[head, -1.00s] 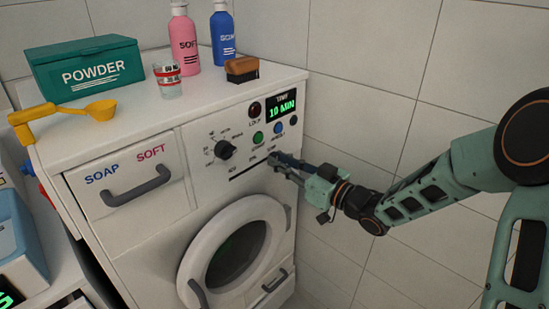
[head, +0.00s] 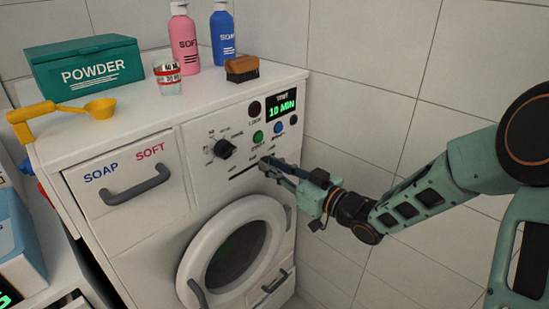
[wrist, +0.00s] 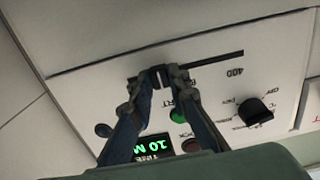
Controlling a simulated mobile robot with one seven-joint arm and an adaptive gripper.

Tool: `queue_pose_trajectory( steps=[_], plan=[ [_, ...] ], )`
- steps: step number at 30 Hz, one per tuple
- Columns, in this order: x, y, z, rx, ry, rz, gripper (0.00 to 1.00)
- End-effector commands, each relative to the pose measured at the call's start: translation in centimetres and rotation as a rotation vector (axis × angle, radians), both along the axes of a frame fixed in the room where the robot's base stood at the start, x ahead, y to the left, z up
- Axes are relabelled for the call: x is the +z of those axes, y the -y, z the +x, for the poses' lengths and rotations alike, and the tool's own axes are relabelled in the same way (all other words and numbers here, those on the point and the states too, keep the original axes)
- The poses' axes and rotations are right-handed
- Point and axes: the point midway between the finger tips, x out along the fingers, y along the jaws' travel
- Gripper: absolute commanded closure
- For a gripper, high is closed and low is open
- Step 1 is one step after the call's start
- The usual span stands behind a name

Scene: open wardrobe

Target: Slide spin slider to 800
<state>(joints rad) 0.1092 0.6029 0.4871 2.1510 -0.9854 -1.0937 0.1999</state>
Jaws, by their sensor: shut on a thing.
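The spin slider's dark slot (head: 243,172) runs slanting across the white washing machine's front panel, above the round door. My gripper (head: 264,162) is at the slot's right part, fingers pointing left to the panel. In the wrist view, which shows the panel upside down, my gripper (wrist: 158,78) is shut on the small dark slider knob (wrist: 158,72). The number at the knob cannot be read.
Close by are the dial (head: 225,149), green button (head: 258,138), blue button (head: 279,128) and 10 MIN display (head: 281,106). The drawer handle (head: 137,186) and door (head: 232,250) stick out. Tiled wall (head: 380,100) stands behind my arm.

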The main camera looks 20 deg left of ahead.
Motion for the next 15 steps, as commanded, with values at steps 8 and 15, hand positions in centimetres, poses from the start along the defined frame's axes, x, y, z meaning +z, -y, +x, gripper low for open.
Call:
queue_pose_trajectory(
  steps=[8, 15],
  plan=[
    [0.0, -0.4, -0.9, 0.002, 0.000, 0.001, 1.00],
    [0.0, -0.7, -1.6, 0.002, 0.000, 0.001, 1.00]
  ],
)
